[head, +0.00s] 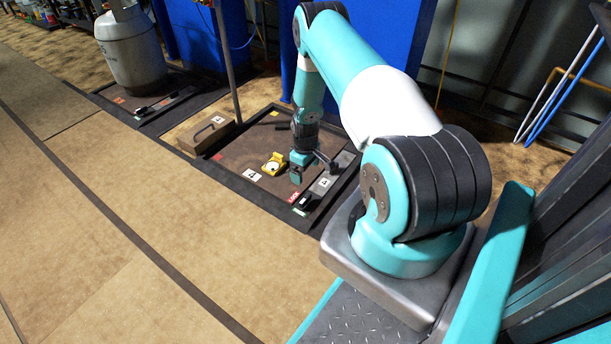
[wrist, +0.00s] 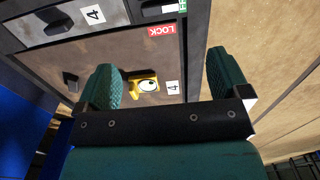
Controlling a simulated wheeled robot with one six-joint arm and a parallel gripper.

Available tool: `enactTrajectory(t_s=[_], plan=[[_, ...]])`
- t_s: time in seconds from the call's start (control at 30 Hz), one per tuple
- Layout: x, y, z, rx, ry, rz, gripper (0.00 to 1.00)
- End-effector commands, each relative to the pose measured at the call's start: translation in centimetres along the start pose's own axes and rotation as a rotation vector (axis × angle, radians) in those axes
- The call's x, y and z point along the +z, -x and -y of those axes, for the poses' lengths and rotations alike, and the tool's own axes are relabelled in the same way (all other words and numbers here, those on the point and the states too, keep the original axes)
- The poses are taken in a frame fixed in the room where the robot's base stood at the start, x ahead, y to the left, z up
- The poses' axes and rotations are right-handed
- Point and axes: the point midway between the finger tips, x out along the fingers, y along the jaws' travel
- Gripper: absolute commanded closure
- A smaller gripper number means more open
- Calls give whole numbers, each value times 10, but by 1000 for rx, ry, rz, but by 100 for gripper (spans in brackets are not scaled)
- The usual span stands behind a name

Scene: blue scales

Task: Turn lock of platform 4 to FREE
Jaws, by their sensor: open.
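Platform 4 (head: 240,160) is a brown plate in a dark frame, with white "4" labels (head: 252,174); one label shows in the wrist view (wrist: 173,87). Its black lock (head: 305,200) sits at the near right corner, beside a red LOCK label (head: 293,197) and a green FREE label (head: 300,211). I cannot tell which way the lock points. My gripper (head: 296,172) is open and empty above the platform; its teal fingers (wrist: 162,78) are spread, apart from the lock.
A yellow device with a white dial (head: 273,163) lies on the platform; it also shows in the wrist view (wrist: 146,84). A brown box (head: 206,134) and a thin post (head: 228,70) stand to the left. Blue cabinets (head: 340,60) stand behind. The carpet in front is clear.

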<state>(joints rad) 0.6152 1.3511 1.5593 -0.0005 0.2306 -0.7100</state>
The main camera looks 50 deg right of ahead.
Motion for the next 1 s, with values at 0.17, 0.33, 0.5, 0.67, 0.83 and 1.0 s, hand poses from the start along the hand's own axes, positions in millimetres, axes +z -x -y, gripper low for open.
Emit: enactTrajectory(t_s=[0.17,0.33,0.5,0.67,0.83,1.0], plan=[[0,20,0,0,0,0,6],[0,22,0,-1,0,1,6],[0,22,0,-1,0,0,6],[0,22,0,0,0,0,6],[0,22,0,0,0,0,6],[-20,56,14,-6,17,-22,6]])
